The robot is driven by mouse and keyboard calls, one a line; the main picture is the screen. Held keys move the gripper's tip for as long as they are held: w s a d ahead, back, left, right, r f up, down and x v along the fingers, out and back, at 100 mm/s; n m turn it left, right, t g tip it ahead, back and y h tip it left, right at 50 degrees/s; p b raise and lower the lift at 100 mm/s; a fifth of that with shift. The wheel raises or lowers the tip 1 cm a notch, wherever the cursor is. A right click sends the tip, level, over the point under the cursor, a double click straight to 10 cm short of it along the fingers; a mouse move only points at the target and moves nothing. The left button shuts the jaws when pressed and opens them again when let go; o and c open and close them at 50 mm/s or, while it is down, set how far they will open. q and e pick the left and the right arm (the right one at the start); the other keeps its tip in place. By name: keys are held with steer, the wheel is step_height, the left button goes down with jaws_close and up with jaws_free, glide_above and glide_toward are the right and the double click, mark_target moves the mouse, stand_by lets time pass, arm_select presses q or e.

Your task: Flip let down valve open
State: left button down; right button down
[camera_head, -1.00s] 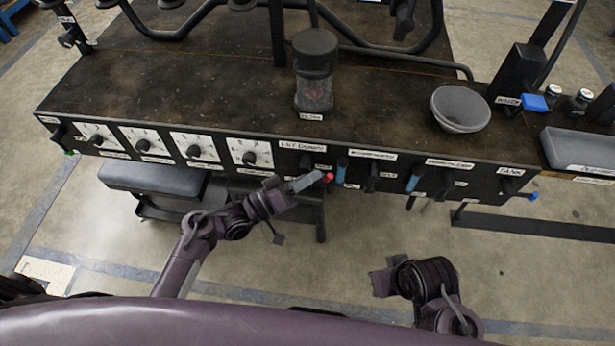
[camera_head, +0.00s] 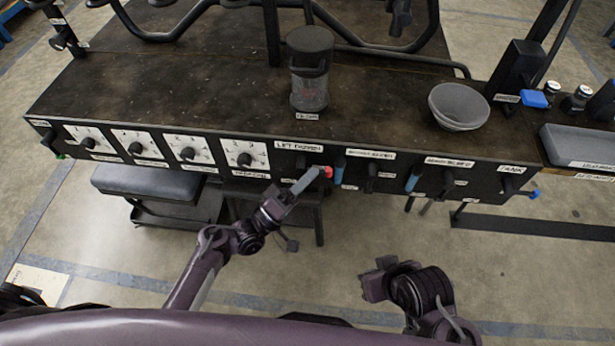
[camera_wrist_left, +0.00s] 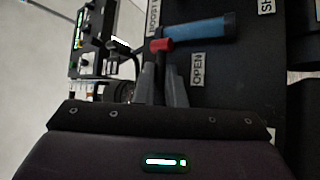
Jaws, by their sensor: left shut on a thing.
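The let down valve's red-tipped lever (camera_head: 328,171) is on the front face of the black panel, below and right of its white label. It also shows in the left wrist view (camera_wrist_left: 162,45), close to an "OPEN" label. My left gripper (camera_head: 313,178) is shut on the lever at its red tip, and its grey fingers (camera_wrist_left: 160,75) hide part of it. The fingers point up and right towards the panel. My right gripper (camera_head: 374,285) hangs low in front of the panel, away from it; its finger opening is unclear.
A blue handle (camera_head: 339,168) sits just right of the red tip. Another blue handle (camera_head: 412,181) and several dials line the panel. A dark padded seat (camera_head: 150,181) is below the panel.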

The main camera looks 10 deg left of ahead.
arm_select(q)
steer(key=c, duration=1.5)
jaws_free()
steer(key=v, duration=0.7)
steer(key=shift+s+a+f, duration=0.15)
steer(key=shift+s+a, duration=0.1)
